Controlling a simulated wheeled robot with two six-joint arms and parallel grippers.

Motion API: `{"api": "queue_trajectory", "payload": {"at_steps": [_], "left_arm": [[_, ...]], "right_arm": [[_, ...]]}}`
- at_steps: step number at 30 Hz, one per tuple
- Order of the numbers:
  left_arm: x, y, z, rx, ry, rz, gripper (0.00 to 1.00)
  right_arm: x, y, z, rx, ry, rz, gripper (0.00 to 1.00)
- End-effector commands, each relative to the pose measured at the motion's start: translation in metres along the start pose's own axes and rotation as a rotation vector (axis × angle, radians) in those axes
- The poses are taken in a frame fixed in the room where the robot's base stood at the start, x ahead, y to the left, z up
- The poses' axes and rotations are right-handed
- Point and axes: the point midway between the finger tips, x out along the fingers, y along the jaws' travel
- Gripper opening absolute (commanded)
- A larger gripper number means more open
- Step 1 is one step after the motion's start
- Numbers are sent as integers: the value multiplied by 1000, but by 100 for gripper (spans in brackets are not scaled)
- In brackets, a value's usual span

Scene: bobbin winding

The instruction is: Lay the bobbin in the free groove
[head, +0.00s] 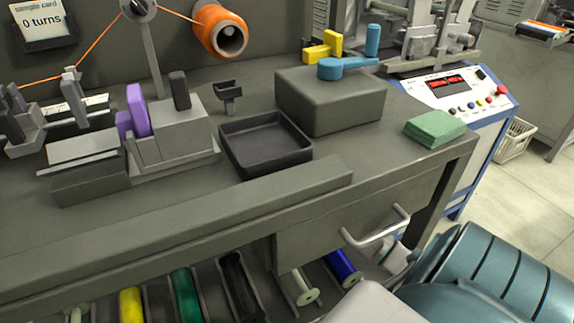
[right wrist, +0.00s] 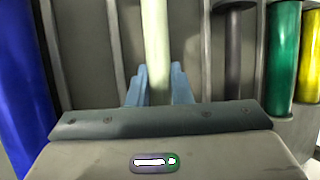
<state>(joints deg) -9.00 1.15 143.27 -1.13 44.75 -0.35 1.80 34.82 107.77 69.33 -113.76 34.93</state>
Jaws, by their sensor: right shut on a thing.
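In the right wrist view my right gripper (right wrist: 158,86) has its blue fingers shut on a pale cream bobbin (right wrist: 157,40), one finger on each side. In the head view the pale bobbin (head: 305,290) shows below the bench, at the grooved rack (head: 262,292), between a black bobbin (head: 236,283) and a blue bobbin (head: 343,267). Its flanged end faces the front. A bare groove strip (right wrist: 85,50) shows between the blue and pale bobbins in the wrist view. I cannot tell whether the held bobbin touches the groove floor. My left gripper is not in view.
Green (head: 186,295) and yellow (head: 131,303) bobbins lie further left in the rack. A drawer handle (head: 376,228) juts out above the rack's right end. The bench top holds a winder (head: 175,135), a black tray (head: 265,150) and a green pad (head: 435,128).

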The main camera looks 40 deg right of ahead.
Motion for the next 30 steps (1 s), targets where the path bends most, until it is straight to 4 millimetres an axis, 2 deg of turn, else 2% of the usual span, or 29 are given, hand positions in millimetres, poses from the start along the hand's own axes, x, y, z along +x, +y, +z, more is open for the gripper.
{"api": "queue_trajectory", "payload": {"at_steps": [1,9,10,13,24,29,30], "left_arm": [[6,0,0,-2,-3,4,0],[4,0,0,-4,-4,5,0],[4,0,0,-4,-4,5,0],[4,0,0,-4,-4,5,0],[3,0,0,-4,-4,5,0],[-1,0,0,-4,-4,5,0],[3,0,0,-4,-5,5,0]], "right_arm": [[-1,-1,1,1,-1,-1,0],[2,1,-1,0,0,1,0],[2,1,-1,0,0,1,25],[2,1,-1,0,0,1,44],[1,0,0,0,1,1,44],[-6,-3,2,-2,2,1,44],[-10,-5,4,0,1,1,44]]}}
